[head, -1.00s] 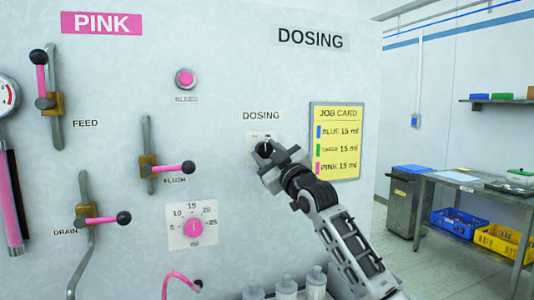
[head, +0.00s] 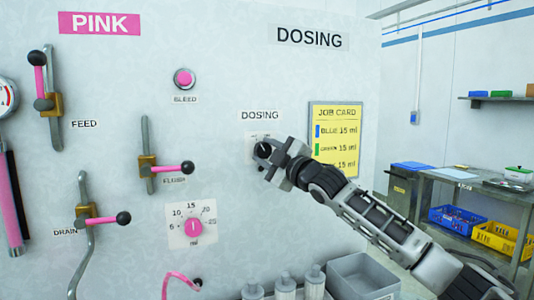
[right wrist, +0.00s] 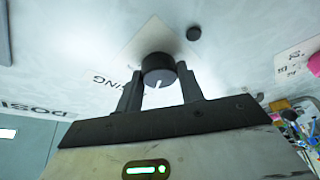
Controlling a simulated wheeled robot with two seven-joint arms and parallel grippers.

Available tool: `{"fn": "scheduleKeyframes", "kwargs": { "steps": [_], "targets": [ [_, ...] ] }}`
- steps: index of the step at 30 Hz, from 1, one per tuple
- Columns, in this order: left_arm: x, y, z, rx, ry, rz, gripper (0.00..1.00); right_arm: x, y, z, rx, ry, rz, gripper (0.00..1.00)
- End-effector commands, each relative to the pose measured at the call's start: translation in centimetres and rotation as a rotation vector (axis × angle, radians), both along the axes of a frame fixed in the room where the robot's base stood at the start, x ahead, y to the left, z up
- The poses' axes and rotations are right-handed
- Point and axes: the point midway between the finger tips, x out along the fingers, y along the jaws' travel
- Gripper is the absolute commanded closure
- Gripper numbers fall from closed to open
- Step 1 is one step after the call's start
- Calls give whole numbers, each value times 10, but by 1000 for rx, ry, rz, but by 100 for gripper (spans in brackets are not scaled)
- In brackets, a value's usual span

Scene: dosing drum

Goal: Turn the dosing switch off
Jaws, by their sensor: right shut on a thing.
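The dosing switch, a round black knob with a white pointer line, sits on the pale panel below the small DOSING label (head: 260,115). In the head view the knob (head: 263,150) is partly covered by my right gripper (head: 268,152). In the right wrist view the knob (right wrist: 158,70) is between the two fingers of my right gripper (right wrist: 160,88), which is shut on it. The white line points toward the gripper's palm in that view. The on and off marks are too small or hidden to read. My left gripper is not in view.
A yellow job card (head: 335,125) hangs right of the switch, partly behind my arm. Pink-handled levers and a pink dial (head: 193,227) are to the left. Bottles (head: 285,285) and a grey bin (head: 362,278) stand below. A bench (head: 470,192) is at the right.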

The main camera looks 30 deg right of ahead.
Motion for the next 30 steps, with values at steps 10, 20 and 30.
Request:
{"fn": "scheduleKeyframes", "kwargs": {
  "steps": [10, 20, 30],
  "targets": [
    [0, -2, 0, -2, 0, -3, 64, 0, 1, -1, -4, 2, 1, 43],
    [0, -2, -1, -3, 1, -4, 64, -2, 0, -1, -2, 0, 0, 41],
    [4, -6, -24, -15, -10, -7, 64, -57, -4, -21, -12, 3, 0, 41]
  ]
}}
